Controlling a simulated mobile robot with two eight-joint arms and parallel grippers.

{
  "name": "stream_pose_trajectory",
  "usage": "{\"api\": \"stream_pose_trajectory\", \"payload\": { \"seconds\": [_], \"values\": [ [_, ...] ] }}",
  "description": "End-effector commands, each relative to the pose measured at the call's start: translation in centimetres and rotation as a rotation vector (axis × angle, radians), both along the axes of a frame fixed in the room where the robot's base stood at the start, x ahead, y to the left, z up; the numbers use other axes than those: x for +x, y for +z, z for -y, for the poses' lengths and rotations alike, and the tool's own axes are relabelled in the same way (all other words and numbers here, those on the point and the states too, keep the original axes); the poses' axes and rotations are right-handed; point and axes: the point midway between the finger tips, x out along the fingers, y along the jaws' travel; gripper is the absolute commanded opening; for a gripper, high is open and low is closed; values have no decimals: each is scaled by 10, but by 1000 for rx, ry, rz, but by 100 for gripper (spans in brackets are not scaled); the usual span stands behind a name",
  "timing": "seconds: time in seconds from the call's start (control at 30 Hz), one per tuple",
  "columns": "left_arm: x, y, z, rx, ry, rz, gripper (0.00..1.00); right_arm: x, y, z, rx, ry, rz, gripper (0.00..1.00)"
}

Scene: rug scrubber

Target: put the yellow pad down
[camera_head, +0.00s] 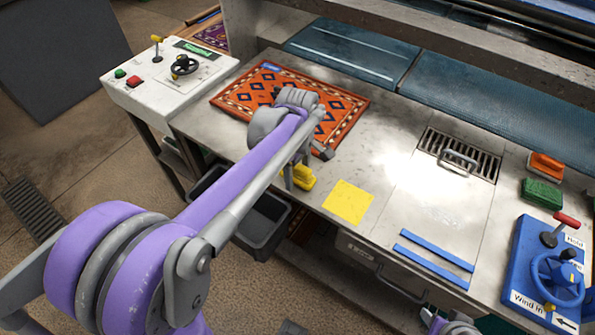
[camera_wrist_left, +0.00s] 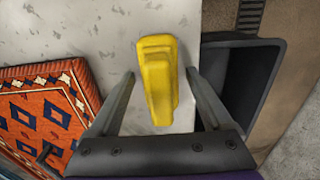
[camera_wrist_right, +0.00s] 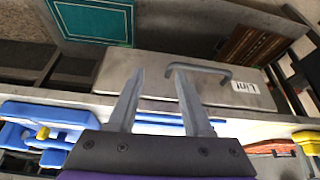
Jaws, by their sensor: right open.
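The yellow pad (camera_head: 303,177) is a stepped yellow block by the front edge of the steel bench. In the left wrist view the pad (camera_wrist_left: 158,82) appears over bare steel, between the fingers of my left gripper (camera_wrist_left: 160,75). Those fingers are open, with a visible gap on each side of the pad. A flat yellow square (camera_head: 348,202) lies on the bench to the right of the pad, apart from it. My right gripper (camera_wrist_right: 155,72) is open and empty, in front of a grey drawer with a handle.
The patterned orange rug (camera_head: 350,108) lies on the bench behind the pad. A black bin (camera_head: 262,235) hangs below the front edge. Blue strips (camera_head: 435,258), a grate (camera_head: 475,150), a green scrubber (camera_head: 542,193) and a blue control panel (camera_head: 535,260) are to the right.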

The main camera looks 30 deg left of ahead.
Motion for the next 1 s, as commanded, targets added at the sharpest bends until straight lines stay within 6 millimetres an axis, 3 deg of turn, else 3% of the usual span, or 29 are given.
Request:
{"api": "stream_pose_trajectory", "payload": {
  "seconds": [0.23, 0.37, 0.8, 1.0],
  "values": [
    [0, 1, 0, 0, 0, 0, 84, 0, 1, 0, 0, 0, 0, 50],
    [0, 12, 0, 0, 0, 0, 84, 1, 4, 0, 0, 0, 1, 50],
    [0, 100, 0, 0, 0, 0, 84, 3, 13, 0, 0, 0, 5, 50],
    [-1, 120, 0, 1, -4, 1, 84, 3, 15, 0, 0, 0, 6, 50]
  ]
}}
